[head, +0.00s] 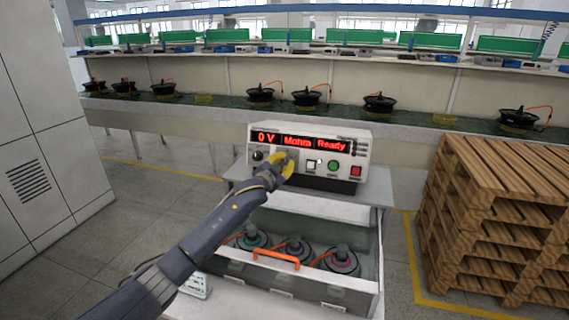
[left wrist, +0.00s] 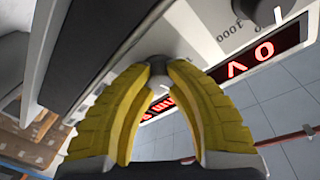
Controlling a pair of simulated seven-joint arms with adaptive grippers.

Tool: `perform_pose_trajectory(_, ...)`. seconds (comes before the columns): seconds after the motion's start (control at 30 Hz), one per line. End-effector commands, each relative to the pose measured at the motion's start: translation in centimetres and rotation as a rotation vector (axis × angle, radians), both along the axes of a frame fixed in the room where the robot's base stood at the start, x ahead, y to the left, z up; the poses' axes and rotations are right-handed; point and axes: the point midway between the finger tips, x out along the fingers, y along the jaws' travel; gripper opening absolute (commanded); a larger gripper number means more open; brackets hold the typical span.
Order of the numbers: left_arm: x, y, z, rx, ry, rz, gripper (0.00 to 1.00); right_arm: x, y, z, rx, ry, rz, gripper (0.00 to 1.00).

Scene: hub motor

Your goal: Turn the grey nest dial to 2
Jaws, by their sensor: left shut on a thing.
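The tester (head: 310,152) is a white box with a red display reading "0 V", "Mohm" and "Ready". My left gripper (head: 286,160), with yellow fingers, is at its front panel, left of the white button. In the left wrist view the fingers (left wrist: 158,72) are shut on the small grey dial (left wrist: 157,69), one on each side. The fingers hide most of the dial and its numbers, so I cannot tell its setting. A black knob (head: 257,156) sits further left on the panel; it also shows in the left wrist view (left wrist: 255,10). My right gripper is not in view.
A green button (head: 333,166) and a red switch (head: 356,171) are on the panel's right. Below, an open drawer with an orange handle (head: 275,259) holds three hub motors (head: 294,250). Stacked wooden pallets (head: 490,210) stand right. A long bench runs behind.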

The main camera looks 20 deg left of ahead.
Motion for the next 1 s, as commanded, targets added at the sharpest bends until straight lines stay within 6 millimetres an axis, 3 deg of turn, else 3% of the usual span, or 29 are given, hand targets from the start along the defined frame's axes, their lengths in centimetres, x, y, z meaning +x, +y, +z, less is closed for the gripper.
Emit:
perform_pose_trajectory(0.8, -0.04, 0.07, -0.52, 0.104, 0.007, -0.024, 0.00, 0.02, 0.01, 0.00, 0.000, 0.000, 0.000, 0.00)
perform_pose_trajectory(0.83, -0.04, 0.07, -0.52, 0.104, 0.007, -0.024, 0.18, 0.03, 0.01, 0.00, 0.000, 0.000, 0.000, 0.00)
perform_pose_trajectory(1.0, -0.03, 0.08, -0.36, 0.103, 0.005, -0.024, 0.38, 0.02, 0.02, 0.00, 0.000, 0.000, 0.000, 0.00)
